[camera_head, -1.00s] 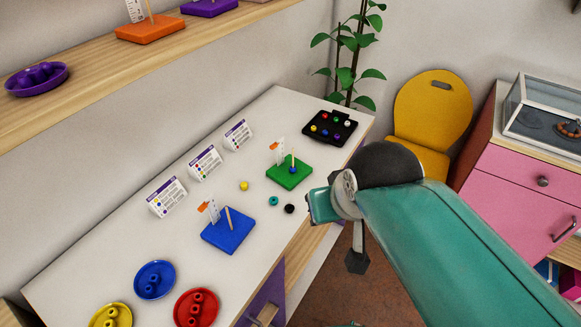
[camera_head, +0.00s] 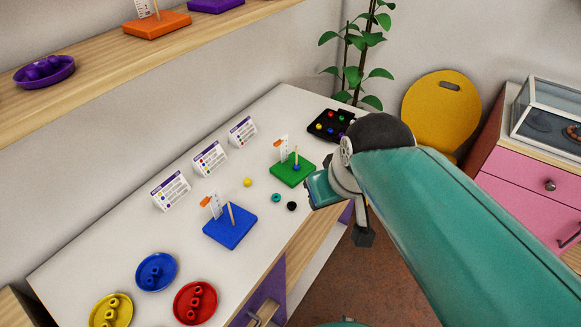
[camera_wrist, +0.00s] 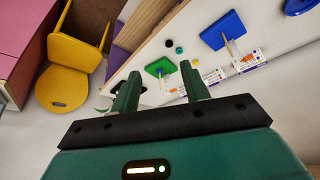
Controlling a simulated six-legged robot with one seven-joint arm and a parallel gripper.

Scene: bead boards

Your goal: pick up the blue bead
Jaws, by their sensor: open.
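A small blue bead (camera_head: 297,167) is at the foot of the upright peg on the green board (camera_head: 281,173), on the white table. In the wrist view the green board (camera_wrist: 153,70) lies beyond the fingertips, with a small blue spot on it. My gripper (camera_wrist: 160,68) is open and empty, its two dark green fingers apart. In the head view my arm's teal end is just right of the green board, near the table's front edge; the fingers are not clear there.
A blue board (camera_head: 240,232) with a peg stands nearer. Loose yellow (camera_head: 248,182), teal (camera_head: 276,198) and black (camera_head: 292,206) beads lie between the boards. A black tray (camera_head: 313,137) of beads is at the far end. Cards (camera_head: 210,158) line the wall side.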

